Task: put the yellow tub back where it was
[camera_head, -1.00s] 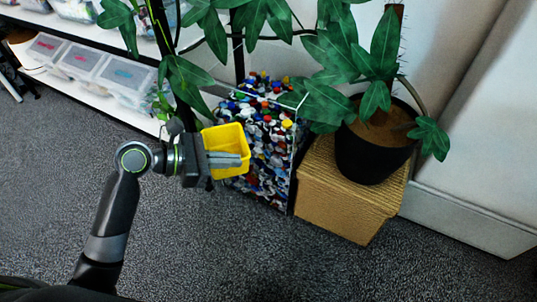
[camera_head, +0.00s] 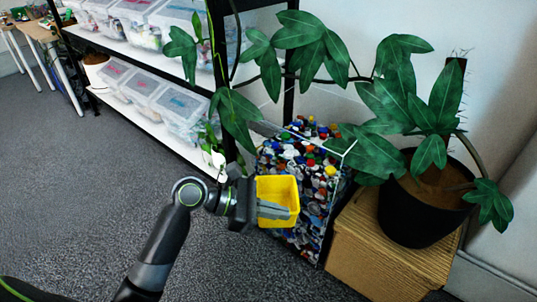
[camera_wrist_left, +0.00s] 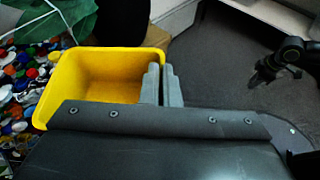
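The yellow tub (camera_head: 280,188) is small, open-topped and looks empty inside. My left gripper (camera_head: 274,210) is shut on one wall of it and holds it in front of a clear bin of coloured bottle caps (camera_head: 318,205). In the left wrist view the tub (camera_wrist_left: 95,75) lies left of the grey fingers (camera_wrist_left: 163,82), which stand close together at its right wall. In the same view a dark gripper (camera_wrist_left: 264,76), my right one, hangs over the carpet, too small and dark to judge its fingers.
A potted plant (camera_head: 425,215) stands on a ribbed cardboard box (camera_head: 385,250) right of the bin; its leaves overhang the bin. A white shelf (camera_head: 150,120) with lidded clear boxes (camera_head: 180,105) stands behind, at the left. The grey carpet (camera_head: 80,200) is open at the left.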

